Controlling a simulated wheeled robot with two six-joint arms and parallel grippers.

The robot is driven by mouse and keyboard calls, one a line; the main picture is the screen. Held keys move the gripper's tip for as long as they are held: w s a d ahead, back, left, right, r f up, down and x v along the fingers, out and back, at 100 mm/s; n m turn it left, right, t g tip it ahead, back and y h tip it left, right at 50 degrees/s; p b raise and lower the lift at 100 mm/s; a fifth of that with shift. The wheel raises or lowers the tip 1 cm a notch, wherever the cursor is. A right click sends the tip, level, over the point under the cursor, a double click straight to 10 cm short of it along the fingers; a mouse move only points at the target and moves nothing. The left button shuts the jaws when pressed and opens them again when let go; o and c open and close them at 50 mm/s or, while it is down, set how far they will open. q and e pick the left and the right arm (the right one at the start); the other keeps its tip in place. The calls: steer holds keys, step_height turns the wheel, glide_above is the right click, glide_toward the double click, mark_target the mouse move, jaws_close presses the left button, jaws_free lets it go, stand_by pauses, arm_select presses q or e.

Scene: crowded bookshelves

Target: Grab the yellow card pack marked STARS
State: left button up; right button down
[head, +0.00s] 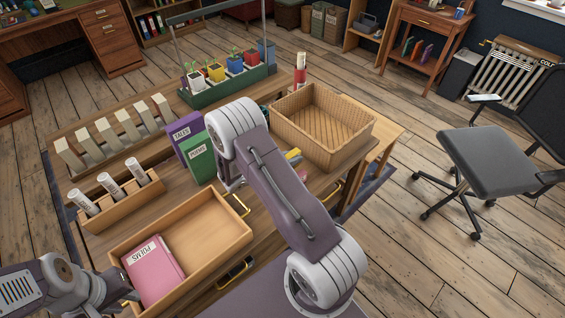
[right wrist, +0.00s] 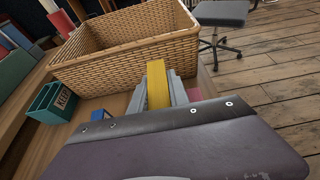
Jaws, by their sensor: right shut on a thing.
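The yellow card pack (right wrist: 158,88) stands upright between the fingers of my right gripper (right wrist: 164,82), in front of the wicker basket. The right gripper is shut on it. No STARS marking can be read from here. In the head view only a small yellow piece (head: 293,155) shows beside my right arm, which hides most of the gripper. My left gripper (head: 128,297) is at the lower left, by the open drawer with the pink POEMS book (head: 153,272). Its fingers are too unclear to judge.
The wicker basket (head: 281,126) stands just beyond the pack. A teal box (right wrist: 40,112), a blue item (right wrist: 98,115) and a pink item (right wrist: 195,95) are close by. Purple (head: 186,137) and green (head: 197,160) books stand left of my right arm. An open drawer (head: 215,252) juts out.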

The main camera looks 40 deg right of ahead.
steer(key=s+d+r, duration=0.5)
steer(key=d, duration=0.1)
steer(key=shift+s, duration=0.3)
